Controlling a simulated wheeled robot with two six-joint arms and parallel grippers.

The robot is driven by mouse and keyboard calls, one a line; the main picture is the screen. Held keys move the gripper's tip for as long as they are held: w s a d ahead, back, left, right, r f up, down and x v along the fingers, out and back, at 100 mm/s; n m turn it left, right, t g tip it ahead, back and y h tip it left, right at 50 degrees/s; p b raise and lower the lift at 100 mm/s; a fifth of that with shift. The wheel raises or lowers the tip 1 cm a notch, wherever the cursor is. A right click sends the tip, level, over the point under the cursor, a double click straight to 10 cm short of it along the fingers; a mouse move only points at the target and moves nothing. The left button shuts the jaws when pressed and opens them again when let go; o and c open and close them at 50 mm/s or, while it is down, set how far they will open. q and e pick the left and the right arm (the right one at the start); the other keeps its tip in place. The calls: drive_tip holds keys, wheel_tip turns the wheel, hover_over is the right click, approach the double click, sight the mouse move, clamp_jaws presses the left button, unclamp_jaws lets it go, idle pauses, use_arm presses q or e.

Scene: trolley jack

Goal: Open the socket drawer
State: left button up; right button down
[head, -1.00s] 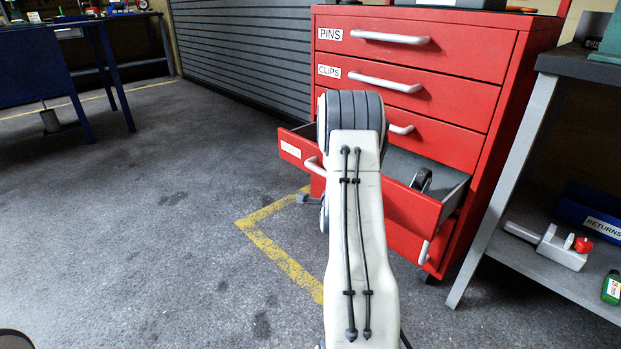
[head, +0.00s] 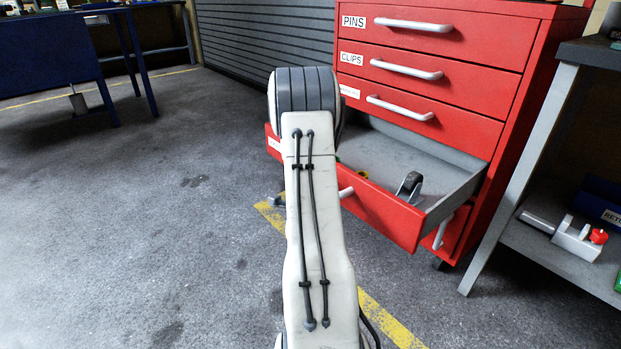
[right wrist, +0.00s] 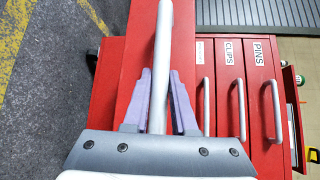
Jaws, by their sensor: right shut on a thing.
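The red cabinet (head: 520,75) stands at the right in the head view. Its fourth drawer (head: 385,212) is pulled well out, with its grey inside showing. The label on that drawer is mostly covered by my right arm and cannot be read. My right gripper (right wrist: 158,95) has its purple fingers on both sides of this drawer's pale bar handle (right wrist: 164,40) and is shut on it. In the head view the arm hides the gripper and most of the handle (head: 346,192). My left gripper is not in view.
A dark caster-like wheel (head: 410,187) lies in the open drawer. The drawers above, labelled PINS (head: 420,42) and CLIPS among them, are closed. A grey bench (head: 590,255) with a shelf stands close on the right. The floor at left is clear; a blue table (head: 45,60) stands farther back.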

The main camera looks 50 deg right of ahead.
drive_tip(key=shift+w+a, duration=0.1)
drive_tip(key=shift+w, duration=0.2)
drive_tip(key=c, duration=0.7)
unclamp_jaws()
drive_tip(key=shift+f, duration=0.1)
drive_tip(key=shift+c, duration=0.2)
drive_tip(key=shift+s, duration=0.1)
drive_tip(key=p+v, duration=1)
drive_tip(key=p, duration=0.1)
drive_tip(key=shift+s, duration=0.15)
drive_tip(key=shift+a, duration=0.1)
